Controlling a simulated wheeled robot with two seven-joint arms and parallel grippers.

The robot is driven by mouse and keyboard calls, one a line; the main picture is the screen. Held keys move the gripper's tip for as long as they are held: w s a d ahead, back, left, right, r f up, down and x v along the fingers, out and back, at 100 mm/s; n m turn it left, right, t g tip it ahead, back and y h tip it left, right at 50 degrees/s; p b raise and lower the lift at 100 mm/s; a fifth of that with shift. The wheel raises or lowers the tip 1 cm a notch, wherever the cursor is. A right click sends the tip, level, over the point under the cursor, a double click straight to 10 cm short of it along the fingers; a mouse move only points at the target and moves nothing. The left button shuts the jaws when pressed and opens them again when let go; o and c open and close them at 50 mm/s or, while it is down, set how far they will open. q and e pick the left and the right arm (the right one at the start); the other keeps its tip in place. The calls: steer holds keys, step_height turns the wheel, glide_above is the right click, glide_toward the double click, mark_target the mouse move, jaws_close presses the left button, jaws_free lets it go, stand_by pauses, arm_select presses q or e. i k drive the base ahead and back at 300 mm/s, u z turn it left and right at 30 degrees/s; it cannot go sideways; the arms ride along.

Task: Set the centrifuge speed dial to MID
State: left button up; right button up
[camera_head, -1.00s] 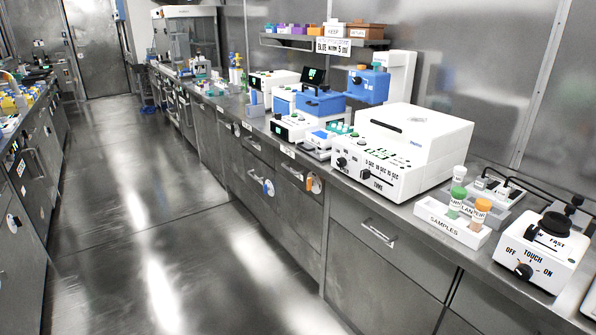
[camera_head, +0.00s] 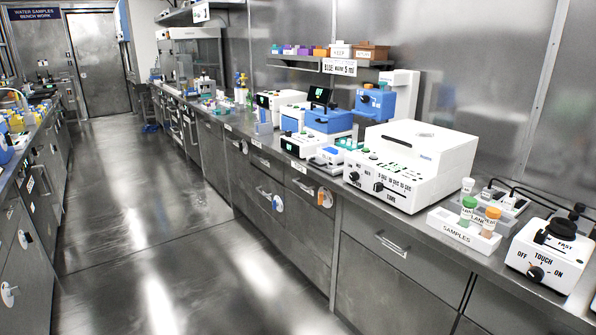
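The large white box-shaped machine (camera_head: 418,163) with a raised lid block stands on the right bench. It looks like the centrifuge. Its sloped front panel carries a black knob (camera_head: 354,176) at the left and a black dial (camera_head: 379,187) near printed second marks and the word TIME. The knob's own labels are too small to read, and no MID mark can be made out. Neither of my grippers is in view.
The steel bench (camera_head: 330,185) runs along the right wall. A SAMPLES rack (camera_head: 462,235) with capped tubes and a vortex mixer (camera_head: 550,255) marked OFF, TOUCH, ON stand right of the machine. Blue devices (camera_head: 375,103) stand behind. The aisle floor (camera_head: 150,210) is clear.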

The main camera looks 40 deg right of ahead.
mark_target(355, 176)
steer(key=u, duration=0.25)
steer(key=i, duration=2.25)
steer(key=z, duration=0.95)
steer(key=i, duration=1.2)
steer(key=z, duration=1.35)
